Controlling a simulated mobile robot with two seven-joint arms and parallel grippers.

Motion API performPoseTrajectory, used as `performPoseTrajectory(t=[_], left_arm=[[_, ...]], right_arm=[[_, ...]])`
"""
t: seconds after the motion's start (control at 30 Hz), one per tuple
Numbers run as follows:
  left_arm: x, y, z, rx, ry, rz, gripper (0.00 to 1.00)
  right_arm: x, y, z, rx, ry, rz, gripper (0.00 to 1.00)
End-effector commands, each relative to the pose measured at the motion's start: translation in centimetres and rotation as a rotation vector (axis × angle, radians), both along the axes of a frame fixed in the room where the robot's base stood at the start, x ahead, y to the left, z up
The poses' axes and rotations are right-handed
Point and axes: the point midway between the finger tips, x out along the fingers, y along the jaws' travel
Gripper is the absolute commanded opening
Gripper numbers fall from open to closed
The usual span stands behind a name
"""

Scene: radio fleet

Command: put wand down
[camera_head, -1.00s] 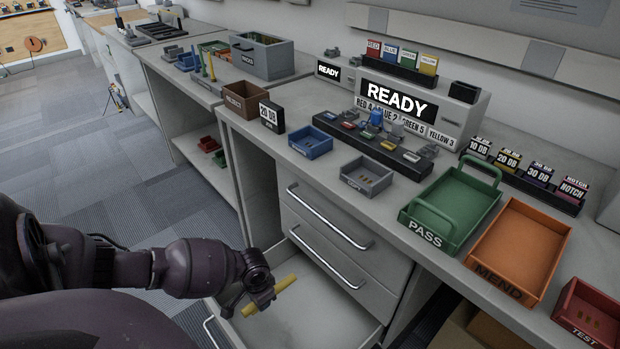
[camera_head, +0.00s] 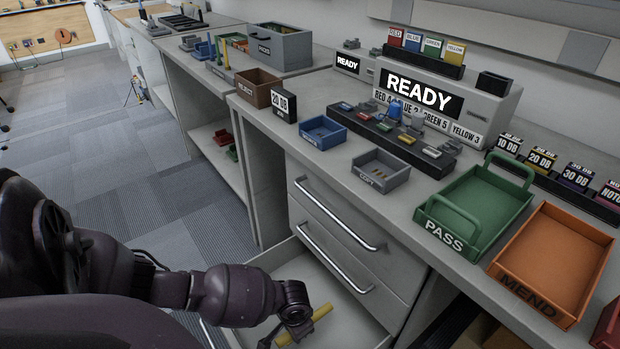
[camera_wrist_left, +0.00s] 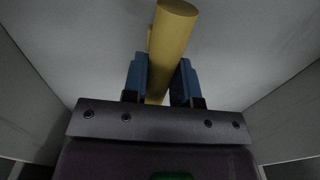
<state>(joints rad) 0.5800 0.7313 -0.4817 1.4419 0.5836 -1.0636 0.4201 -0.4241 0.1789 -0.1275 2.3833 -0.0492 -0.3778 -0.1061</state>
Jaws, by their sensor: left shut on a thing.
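The wand is a yellow rod (camera_head: 318,317), low in the head view at the open bottom drawer (camera_head: 352,318). My left gripper (camera_head: 296,330) is shut on it. In the left wrist view the yellow rod (camera_wrist_left: 172,45) stands between the two blue fingers of my left gripper (camera_wrist_left: 161,85), with its round end pointing away. Pale drawer floor and side walls show around it there. I cannot tell whether the rod touches the drawer floor. My right gripper is not in view.
Two shut drawers with bar handles (camera_head: 338,213) are above the open one. The counter holds a green PASS tray (camera_head: 485,210), an orange MEND tray (camera_head: 555,258), a grey COPY tray (camera_head: 380,178) and a blue tray (camera_head: 322,132). Floor (camera_head: 100,150) is clear at left.

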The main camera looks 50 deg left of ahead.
Motion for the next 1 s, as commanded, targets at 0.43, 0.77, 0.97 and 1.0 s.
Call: performPoseTrajectory(t=[0.43,0.77,0.97,1.0], left_arm=[[1.0,-3.7,-2.9,0.0,0.003,0.0,0.02],[1.2,-3.6,-3.0,0.0,0.0,0.0,0.02],[1.2,-3.6,-3.0,0.0,0.0,0.0,0.51],[1.2,-3.6,-3.0,0.0,0.0,0.0,0.52]], right_arm=[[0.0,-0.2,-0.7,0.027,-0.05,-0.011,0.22],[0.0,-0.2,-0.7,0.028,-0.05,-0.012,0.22],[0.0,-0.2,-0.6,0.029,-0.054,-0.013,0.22],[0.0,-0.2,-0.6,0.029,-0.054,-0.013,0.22]])
